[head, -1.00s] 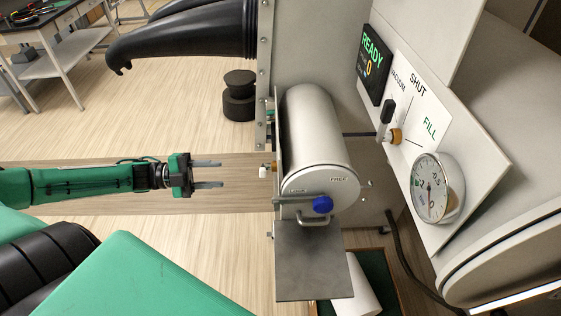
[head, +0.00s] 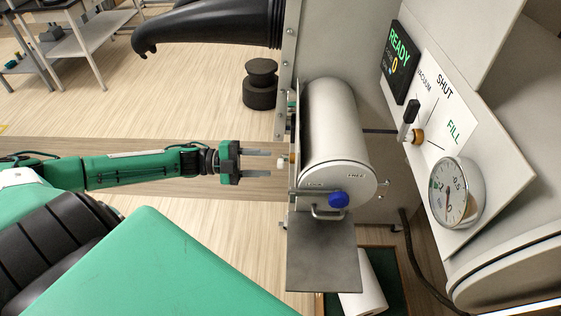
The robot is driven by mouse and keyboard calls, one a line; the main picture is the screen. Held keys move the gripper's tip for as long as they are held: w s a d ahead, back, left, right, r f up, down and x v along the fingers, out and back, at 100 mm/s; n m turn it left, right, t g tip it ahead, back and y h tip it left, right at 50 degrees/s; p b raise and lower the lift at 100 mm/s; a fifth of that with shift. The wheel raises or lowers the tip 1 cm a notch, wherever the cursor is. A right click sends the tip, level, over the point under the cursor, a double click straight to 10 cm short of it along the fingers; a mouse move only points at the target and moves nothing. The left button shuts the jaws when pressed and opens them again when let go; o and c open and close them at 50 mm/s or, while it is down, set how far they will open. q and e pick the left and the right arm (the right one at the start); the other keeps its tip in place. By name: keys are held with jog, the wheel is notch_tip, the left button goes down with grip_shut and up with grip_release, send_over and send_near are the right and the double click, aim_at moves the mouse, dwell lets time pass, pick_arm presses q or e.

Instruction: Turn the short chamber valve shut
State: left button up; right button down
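My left gripper (head: 269,162) is open and empty. A black lever (head: 411,110) on a brass hub stands on the white panel marked VACUUM, SHUT and FILL, on the right; the lever leans towards the VACUUM side. My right gripper is out of view.
The chamber door has a blue knob (head: 339,200), with a grey shelf (head: 323,255) below. A round gauge (head: 456,193) and a READY display (head: 399,60) are on the right. A black glove (head: 210,28) sticks out above my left arm. Floor shows around the gripper.

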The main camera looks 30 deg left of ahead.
aim_at(281, 164)
pick_arm(q)
jog(key=shift+p+x, duration=0.8)
jog(key=shift+x, duration=1.95)
grip_shut()
